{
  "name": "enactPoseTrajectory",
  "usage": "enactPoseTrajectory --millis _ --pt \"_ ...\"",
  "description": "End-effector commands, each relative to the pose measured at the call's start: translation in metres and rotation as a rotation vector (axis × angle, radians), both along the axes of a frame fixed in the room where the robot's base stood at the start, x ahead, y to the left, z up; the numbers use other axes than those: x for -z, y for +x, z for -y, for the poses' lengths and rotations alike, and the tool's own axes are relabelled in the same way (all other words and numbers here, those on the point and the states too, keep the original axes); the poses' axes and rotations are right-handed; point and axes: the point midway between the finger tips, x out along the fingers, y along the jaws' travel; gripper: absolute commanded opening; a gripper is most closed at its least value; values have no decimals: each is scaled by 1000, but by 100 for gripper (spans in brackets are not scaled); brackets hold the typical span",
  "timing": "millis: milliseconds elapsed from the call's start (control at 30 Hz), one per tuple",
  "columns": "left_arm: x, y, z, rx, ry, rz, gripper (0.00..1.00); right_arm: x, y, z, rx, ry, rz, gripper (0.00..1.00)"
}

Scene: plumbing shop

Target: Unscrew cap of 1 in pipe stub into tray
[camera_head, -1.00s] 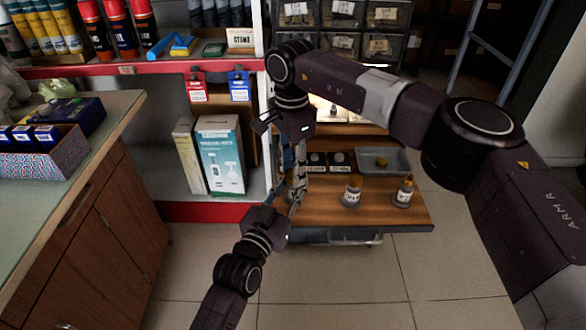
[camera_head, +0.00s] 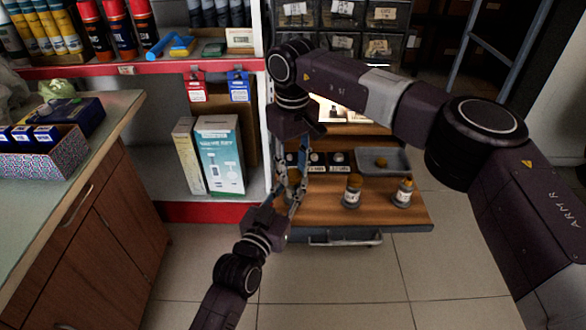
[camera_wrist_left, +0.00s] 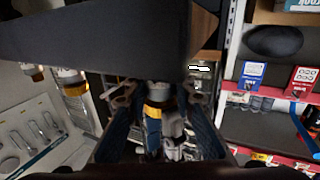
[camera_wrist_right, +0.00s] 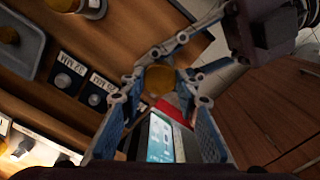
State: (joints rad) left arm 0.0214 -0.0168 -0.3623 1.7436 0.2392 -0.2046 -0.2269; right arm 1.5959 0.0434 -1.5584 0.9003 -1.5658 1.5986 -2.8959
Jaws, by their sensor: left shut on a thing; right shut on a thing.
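My left gripper (camera_head: 287,203) comes up from below and is shut on a pipe stub (camera_wrist_left: 160,92), pale with a brass band, between its fingers in the left wrist view. My right gripper (camera_head: 291,178) reaches down from above and meets the left one tip to tip. It is shut on a round brass cap (camera_wrist_right: 160,79), seen end-on in the right wrist view. Whether cap and stub still touch is hidden by the fingers. The grey tray (camera_head: 399,171) lies at the bench's back right with a brass piece (camera_head: 381,163) in it.
Two capped, labelled stubs (camera_head: 352,191) (camera_head: 403,193) stand on the wooden bench top (camera_head: 375,215). Several black labelled holders (camera_head: 316,162) line its back left. A red-edged shelf with boxes (camera_head: 219,155) stands left of the grippers.

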Motion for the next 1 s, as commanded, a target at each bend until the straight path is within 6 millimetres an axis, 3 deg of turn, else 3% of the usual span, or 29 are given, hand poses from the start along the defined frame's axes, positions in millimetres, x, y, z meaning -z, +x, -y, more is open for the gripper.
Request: enactPoseTrajectory --millis 400,433,567,867,1000 --pt "2 -1 1 2 -1 -6 0 -1 1 0 -66 1 1 0" --pt "2 -1 1 2 -1 -6 0 -1 1 0 -66 1 1 33" --pt "2 -1 1 2 -1 -6 0 0 1 0 -65 1 1 47" --pt "2 -1 1 2 -1 -6 0 -2 0 0 -65 0 0 47" --pt "2 -1 1 2 -1 -6 0 -13 1 0 -65 1 1 47"
